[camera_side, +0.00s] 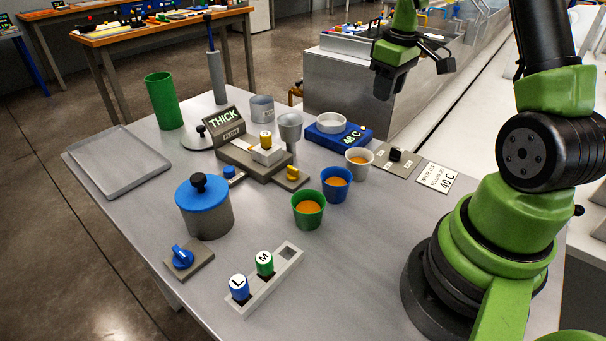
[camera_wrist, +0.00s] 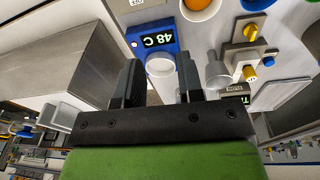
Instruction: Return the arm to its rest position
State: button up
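My gripper (camera_side: 391,84) hangs in the air at the back of the table, above and behind the blue heater. It holds nothing. In the wrist view my gripper (camera_wrist: 160,72) has its two dark fingers apart, with a clear gap between them. The pale dish on the heater shows through that gap, well beyond the fingertips. My arm reaches in from the right, clear of the things on the table.
The blue heater (camera_side: 363,138) reads 48 C. Green (camera_side: 308,219), blue (camera_side: 336,192) and white (camera_side: 358,169) cups hold orange liquid. A blue-lidded pot (camera_side: 206,217), a vial rack (camera_side: 266,292), a THICK display (camera_side: 224,119) and an empty tray (camera_side: 118,165) stand nearby. A grey tank (camera_side: 345,88) is behind.

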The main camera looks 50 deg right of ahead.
jog(key=a+r+t, duration=0.2)
jog(key=a+r, duration=0.5)
jog(key=a, duration=0.1)
jog(key=s+a+r+m+t+y, duration=0.1)
jog(key=s+a+r+t, duration=0.1)
jog(key=s+a, duration=0.4)
jog(key=s+a+r+m+t+y, duration=0.1)
jog(key=s+a+r, duration=0.3)
jog(key=a, duration=0.6)
jog(key=shift+s+a+r+m+t+y, duration=0.25)
jog(key=shift+s+m+t, duration=0.35)
jog(key=shift+s, duration=0.35)
